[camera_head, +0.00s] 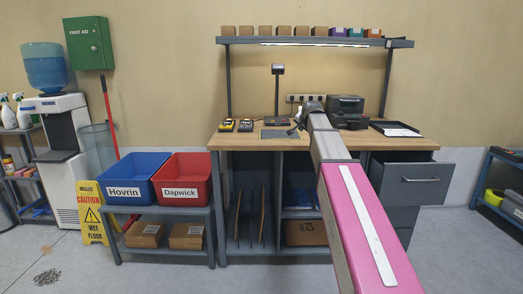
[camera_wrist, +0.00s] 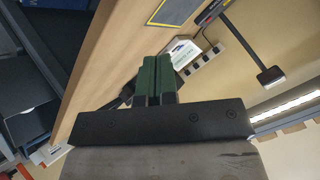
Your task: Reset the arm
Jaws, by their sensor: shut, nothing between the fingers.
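My arm reaches from the lower right of the head view towards the workbench (camera_head: 236,141), its long pink link in front. My gripper (camera_head: 296,131) is small and dark there, over the bench top near the dark mat (camera_head: 272,134). In the wrist view the two green fingers of my gripper (camera_wrist: 158,62) lie side by side, closed together with nothing between them. The wooden bench top also shows in the wrist view (camera_wrist: 105,65), tilted.
A blue bin (camera_head: 130,193) labelled Hovrin and a red bin (camera_head: 183,192) labelled Dapwick stand on a low rack at left. A printer (camera_head: 346,104), a black tray (camera_head: 396,128) and an open drawer (camera_head: 412,179) are at right. A shelf (camera_head: 320,43) with small boxes runs above.

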